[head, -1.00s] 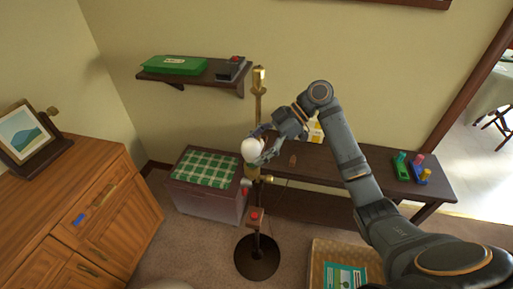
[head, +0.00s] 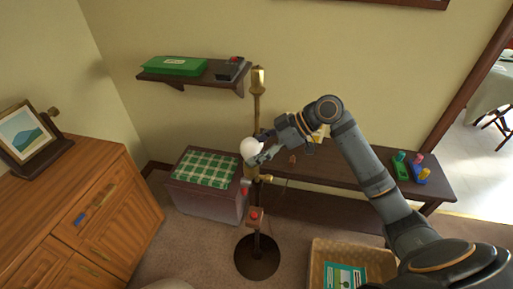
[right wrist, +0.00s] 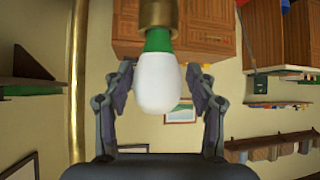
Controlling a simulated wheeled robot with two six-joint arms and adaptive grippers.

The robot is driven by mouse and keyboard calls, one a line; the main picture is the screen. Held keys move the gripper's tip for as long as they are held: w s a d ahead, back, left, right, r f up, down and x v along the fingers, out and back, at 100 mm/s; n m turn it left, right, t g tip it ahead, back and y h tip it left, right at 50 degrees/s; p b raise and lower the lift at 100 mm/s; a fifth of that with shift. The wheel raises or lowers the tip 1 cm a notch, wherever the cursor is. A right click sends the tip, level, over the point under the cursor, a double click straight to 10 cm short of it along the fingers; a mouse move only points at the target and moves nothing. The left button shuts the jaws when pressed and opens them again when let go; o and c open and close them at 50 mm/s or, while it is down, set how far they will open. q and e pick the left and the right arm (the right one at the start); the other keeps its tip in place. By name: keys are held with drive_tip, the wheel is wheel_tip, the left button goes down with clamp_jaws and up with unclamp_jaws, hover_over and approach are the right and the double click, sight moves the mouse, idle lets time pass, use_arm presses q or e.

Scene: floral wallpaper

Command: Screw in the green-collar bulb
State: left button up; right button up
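The green-collar bulb (right wrist: 158,85) fills the middle of the right wrist view, its green collar against the mouth of a brass socket (right wrist: 158,14). How deep it sits cannot be told. In the head view its white globe (head: 250,148) shows beside the pole of the floor lamp (head: 257,110); its collar is hidden there. My right gripper (right wrist: 160,88) has one finger on each side of the globe, with a visible gap on both sides, so it is open around it. It also shows in the head view (head: 262,156), just right of the globe. My left gripper is not in view.
The lamp has a round dark base (head: 257,257) and a red button (head: 253,214). A bench (head: 335,168) with coloured pegs stands behind, right. A wall shelf (head: 190,78) is behind, left. A chest with checked cloth (head: 205,169), a wooden cabinet (head: 120,205) and a wicker basket (head: 385,262) surround the lamp.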

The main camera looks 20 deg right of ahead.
drive_tip(key=shift+o, duration=1.5)
drive_tip(key=shift+w+a, duration=0.1)
drive_tip(key=shift+w, duration=0.15)
drive_tip(key=shift+s, duration=0.1)
drive_tip(key=v, duration=0.7)
drive_tip(key=shift+d+r, duration=0.1)
drive_tip(key=shift+d, duration=0.15)
